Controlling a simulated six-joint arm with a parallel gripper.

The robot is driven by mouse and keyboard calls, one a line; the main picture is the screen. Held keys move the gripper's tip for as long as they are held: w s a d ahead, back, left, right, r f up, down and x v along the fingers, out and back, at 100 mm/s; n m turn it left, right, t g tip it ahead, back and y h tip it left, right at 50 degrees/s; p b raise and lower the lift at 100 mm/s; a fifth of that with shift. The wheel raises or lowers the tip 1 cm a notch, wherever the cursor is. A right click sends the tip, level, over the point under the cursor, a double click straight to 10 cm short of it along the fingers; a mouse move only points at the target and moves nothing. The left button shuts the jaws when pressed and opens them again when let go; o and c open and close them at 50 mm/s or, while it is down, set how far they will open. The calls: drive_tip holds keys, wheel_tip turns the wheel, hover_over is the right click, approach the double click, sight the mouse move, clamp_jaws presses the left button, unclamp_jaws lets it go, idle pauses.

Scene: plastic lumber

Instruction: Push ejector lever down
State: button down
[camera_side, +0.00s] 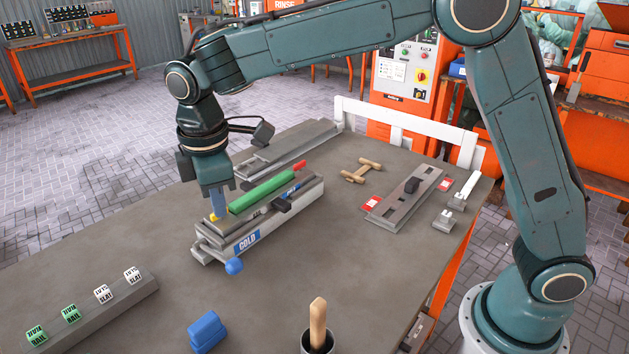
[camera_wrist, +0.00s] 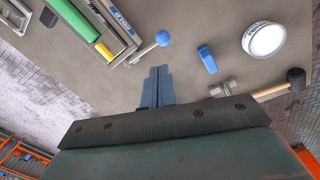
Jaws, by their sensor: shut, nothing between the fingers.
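The ejector lever ends in a blue ball knob (camera_side: 234,266) at the near end of the grey mold (camera_side: 270,226), which carries a blue label reading COLD. In the wrist view the knob (camera_wrist: 162,37) sits on a thin rod that runs to the mold's end. My gripper (camera_side: 218,213) points down over the mold's near end, with its blue fingers shut and empty. In the wrist view the fingertips (camera_wrist: 159,69) are apart from the knob. In the side view they overlap the yellow end of the green bar (camera_side: 262,193); I cannot tell if they touch it.
A rail with labelled cubes (camera_side: 92,313) is at the left. A grey plate (camera_side: 405,205) lies at the right. Table around the knob is clear.

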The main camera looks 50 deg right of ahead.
sight(237, 267)
wheel_tip(237, 267, up, 2)
drive_tip(key=n, duration=0.4)
drive_tip(key=shift+w+a+n+g, duration=0.1)
drive_tip(key=shift+w+n+g, duration=0.05)
drive_tip(key=shift+n+g, duration=0.2)
drive_tip(key=f, duration=0.9)
drive_tip(key=d+f, duration=0.1)
drive_tip(key=f, duration=0.4)
drive_tip(key=shift+w, duration=0.1)
drive_tip(key=shift+s+f, duration=0.3)
drive_tip(key=shift+f, duration=0.3)
drive_tip(key=shift+s+f, duration=0.25)
drive_tip(key=shift+f, duration=0.3)
drive_tip(key=shift+a, duration=0.1)
wheel_tip(237, 267, up, 14)
drive_tip(key=s, duration=0.2)
drive_tip(key=shift+a, duration=0.4)
